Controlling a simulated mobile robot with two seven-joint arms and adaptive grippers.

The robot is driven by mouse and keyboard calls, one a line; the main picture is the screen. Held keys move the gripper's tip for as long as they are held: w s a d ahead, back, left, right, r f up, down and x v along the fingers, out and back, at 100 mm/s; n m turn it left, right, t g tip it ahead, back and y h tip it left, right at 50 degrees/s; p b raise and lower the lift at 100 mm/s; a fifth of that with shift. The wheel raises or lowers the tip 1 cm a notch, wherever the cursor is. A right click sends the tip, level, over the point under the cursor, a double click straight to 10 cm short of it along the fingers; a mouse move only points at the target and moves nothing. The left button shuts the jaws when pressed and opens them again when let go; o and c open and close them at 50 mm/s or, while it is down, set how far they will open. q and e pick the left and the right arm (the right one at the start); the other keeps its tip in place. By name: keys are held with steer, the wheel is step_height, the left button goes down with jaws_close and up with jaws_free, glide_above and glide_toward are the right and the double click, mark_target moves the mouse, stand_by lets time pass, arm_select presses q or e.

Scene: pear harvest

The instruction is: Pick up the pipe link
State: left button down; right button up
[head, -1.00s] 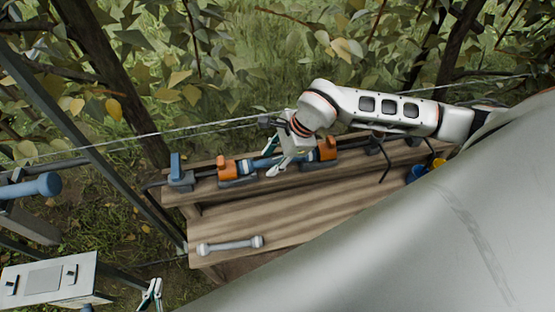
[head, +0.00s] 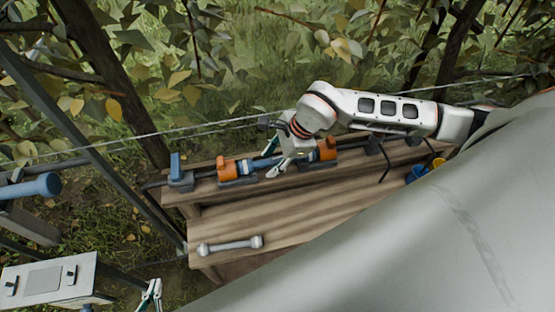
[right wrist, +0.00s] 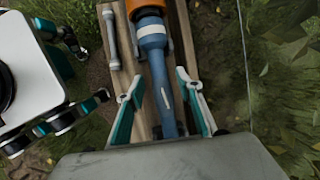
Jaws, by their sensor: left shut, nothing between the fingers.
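A grey pipe link (head: 230,245), a short rod with wider ends, lies on the front board of the wooden bench. It also shows in the right wrist view (right wrist: 110,36), left of the blue pipe. My right gripper (head: 273,159) is open over the blue pipe (head: 260,163) on the back shelf. In the right wrist view its fingers (right wrist: 160,95) are spread on either side of the blue pipe (right wrist: 160,85). I cannot tell whether they touch it. My left gripper (head: 151,294) is shut and empty at the bottom left, apart from the link and partly cut off.
Orange clamps (head: 229,168) and a blue-handled part (head: 178,170) stand along the back shelf. A blue cup (head: 416,174) and a yellow cup (head: 439,163) are at the bench's right. A wire and foliage lie behind. The front board (head: 320,220) is clear right of the link.

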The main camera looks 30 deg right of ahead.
jaws_close()
